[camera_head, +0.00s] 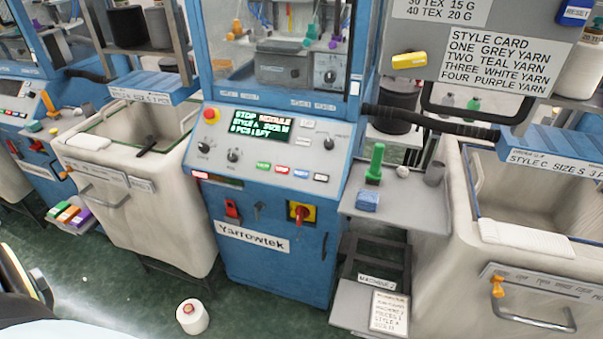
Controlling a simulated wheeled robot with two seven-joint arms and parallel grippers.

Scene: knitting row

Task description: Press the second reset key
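The middle blue machine, marked Yarrowtek, has a sloped control panel (220,172) with a lit display (262,126) whose first word reads STOP. Neither gripper is in view.
Fabric bins stand left (140,200) and right (450,250) of the machine. A grey side shelf (410,212) holds a green peg and a blue block. A white yarn cone (192,316) stands on the green floor. A red knob on a yellow plate (301,213) sits below the panel.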

